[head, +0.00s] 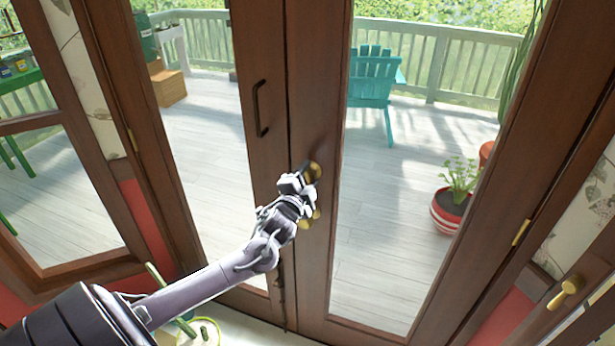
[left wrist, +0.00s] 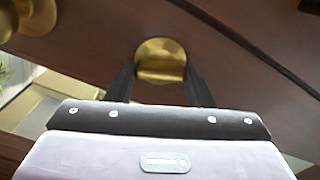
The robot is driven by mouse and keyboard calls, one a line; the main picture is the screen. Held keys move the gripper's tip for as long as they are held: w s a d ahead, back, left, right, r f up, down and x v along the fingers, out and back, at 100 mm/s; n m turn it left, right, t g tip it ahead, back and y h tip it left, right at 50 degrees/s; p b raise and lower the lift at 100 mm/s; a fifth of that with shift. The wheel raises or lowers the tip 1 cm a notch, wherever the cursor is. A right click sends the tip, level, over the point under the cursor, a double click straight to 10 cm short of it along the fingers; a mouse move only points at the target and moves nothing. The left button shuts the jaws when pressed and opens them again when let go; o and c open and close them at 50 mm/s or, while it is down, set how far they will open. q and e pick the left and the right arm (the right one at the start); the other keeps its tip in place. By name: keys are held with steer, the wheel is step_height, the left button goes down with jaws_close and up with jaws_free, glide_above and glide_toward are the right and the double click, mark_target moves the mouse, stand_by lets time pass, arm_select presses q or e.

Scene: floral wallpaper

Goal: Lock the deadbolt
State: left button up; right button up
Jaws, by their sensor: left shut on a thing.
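The brass deadbolt (head: 314,171) is on the edge of the right-hand door leaf, partly hidden by my left gripper. My left gripper (head: 303,181) reaches it from the lower left. In the left wrist view my two dark fingers (left wrist: 160,78) stand on either side of the brass turn piece (left wrist: 160,60), and the gripper is shut on it. A brass door knob (head: 309,220) sits just below the deadbolt, mostly behind my gripper. Brass also shows at the upper left of the left wrist view (left wrist: 10,14). My right gripper is not in view.
The brown glazed double doors (head: 266,185) look closed. The left leaf has a dark pull handle (head: 262,108). Another brass handle (head: 566,291) is at the lower right.

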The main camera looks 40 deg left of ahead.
arm_select(q)
steer(key=shift+f+m, duration=0.15)
steer(key=shift+m, duration=2.05)
steer(key=shift+o, duration=0.2)
steer(key=o, duration=1)
steer(key=shift+c, duration=0.2)
steer(key=b+v, duration=0.1)
steer(key=v, duration=0.6)
steer(key=shift+s+d, duration=0.2)
steer(key=shift+s, duration=0.2)
